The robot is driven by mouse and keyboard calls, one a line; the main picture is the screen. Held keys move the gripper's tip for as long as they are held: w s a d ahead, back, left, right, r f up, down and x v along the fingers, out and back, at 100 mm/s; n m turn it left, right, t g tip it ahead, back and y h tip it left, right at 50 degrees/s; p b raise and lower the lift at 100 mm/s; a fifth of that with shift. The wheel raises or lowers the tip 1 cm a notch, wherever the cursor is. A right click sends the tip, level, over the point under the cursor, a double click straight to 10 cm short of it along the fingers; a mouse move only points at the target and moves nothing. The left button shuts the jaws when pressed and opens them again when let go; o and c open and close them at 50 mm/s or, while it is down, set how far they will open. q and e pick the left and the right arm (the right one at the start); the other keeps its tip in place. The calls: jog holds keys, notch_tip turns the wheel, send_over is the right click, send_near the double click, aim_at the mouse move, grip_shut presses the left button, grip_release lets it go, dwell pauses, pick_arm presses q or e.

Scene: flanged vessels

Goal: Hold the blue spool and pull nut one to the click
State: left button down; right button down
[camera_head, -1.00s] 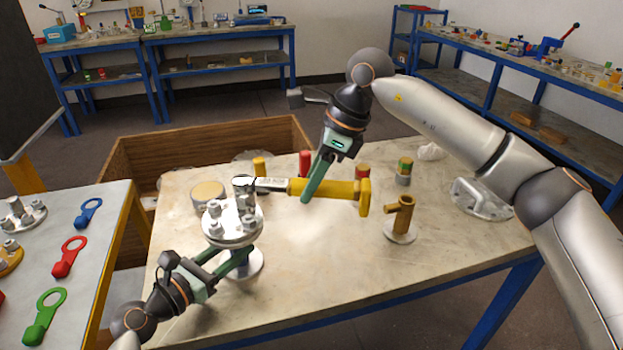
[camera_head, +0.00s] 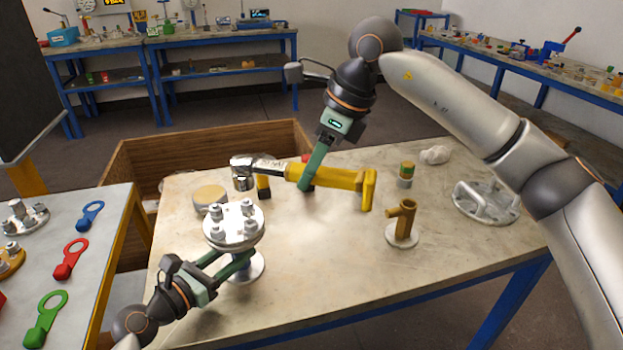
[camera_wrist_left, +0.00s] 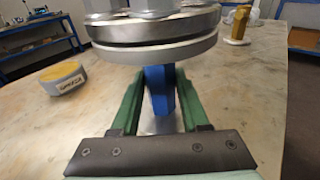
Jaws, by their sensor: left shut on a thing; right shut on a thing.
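The blue spool (camera_wrist_left: 160,88) stands upright under a round steel flange (camera_wrist_left: 155,42) in the left wrist view. In the head view the flange (camera_head: 234,238) carries several bolts with nuts (camera_head: 222,226); I cannot tell which is nut one. My left gripper (camera_head: 240,262) is shut on the spool just below the flange, one green finger on each side. My right gripper (camera_head: 308,172) is shut on the yellow handle of a torque wrench (camera_head: 337,186). The wrench's steel socket (camera_head: 243,179) hangs in the air behind and above the flange, apart from the nuts.
A round yellow-topped tin (camera_head: 209,196) stands behind the flange. A side table (camera_head: 110,215) holds coloured tags. The table's front right is clear.

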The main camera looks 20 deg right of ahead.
jog(key=shift+r, duration=0.2)
pick_arm(q)
jog(key=shift+c, duration=1.6)
grip_release()
